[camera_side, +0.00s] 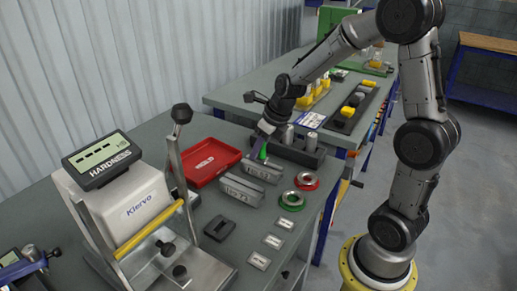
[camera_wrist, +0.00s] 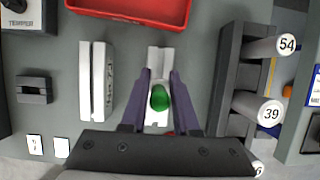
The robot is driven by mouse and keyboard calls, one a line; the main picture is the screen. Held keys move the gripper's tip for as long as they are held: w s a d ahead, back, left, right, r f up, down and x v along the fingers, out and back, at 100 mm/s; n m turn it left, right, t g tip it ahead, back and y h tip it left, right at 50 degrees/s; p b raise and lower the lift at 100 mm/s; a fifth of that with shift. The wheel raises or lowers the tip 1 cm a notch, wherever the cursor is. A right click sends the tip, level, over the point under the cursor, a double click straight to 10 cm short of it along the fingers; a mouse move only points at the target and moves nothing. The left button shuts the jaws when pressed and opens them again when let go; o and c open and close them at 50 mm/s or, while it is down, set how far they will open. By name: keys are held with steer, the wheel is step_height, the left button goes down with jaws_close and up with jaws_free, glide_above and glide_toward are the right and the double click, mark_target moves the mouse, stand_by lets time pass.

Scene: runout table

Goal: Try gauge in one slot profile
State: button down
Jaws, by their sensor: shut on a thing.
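My gripper (camera_side: 264,140) is over the far slotted grey block (camera_side: 263,171). In the wrist view its two purple fingers (camera_wrist: 160,80) are shut on a green gauge (camera_wrist: 159,98). The green gauge (camera_side: 262,153) shows just above the far block in the side view. That block (camera_wrist: 160,58) lies below the fingers in the wrist view, partly hidden by them. I cannot tell whether the gauge touches its slot. A second slotted grey block (camera_side: 240,190) lies beside it, nearer the hardness tester; it also shows in the wrist view (camera_wrist: 97,80).
A red tray (camera_side: 211,160) lies behind the blocks. A dark rack (camera_side: 300,151) with numbered cylinders (camera_wrist: 270,112) stands to the right. A green ring (camera_side: 291,201) and a red ring (camera_side: 307,181) lie in front. A dark notched block (camera_side: 219,228) and the hardness tester (camera_side: 140,200) stand left.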

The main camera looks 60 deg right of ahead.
steer(key=shift+s+f, duration=0.1)
steer(key=shift+f, duration=0.85)
stand_by(1.4)
steer(key=shift+r, duration=0.1)
steer(key=shift+r, duration=2.55)
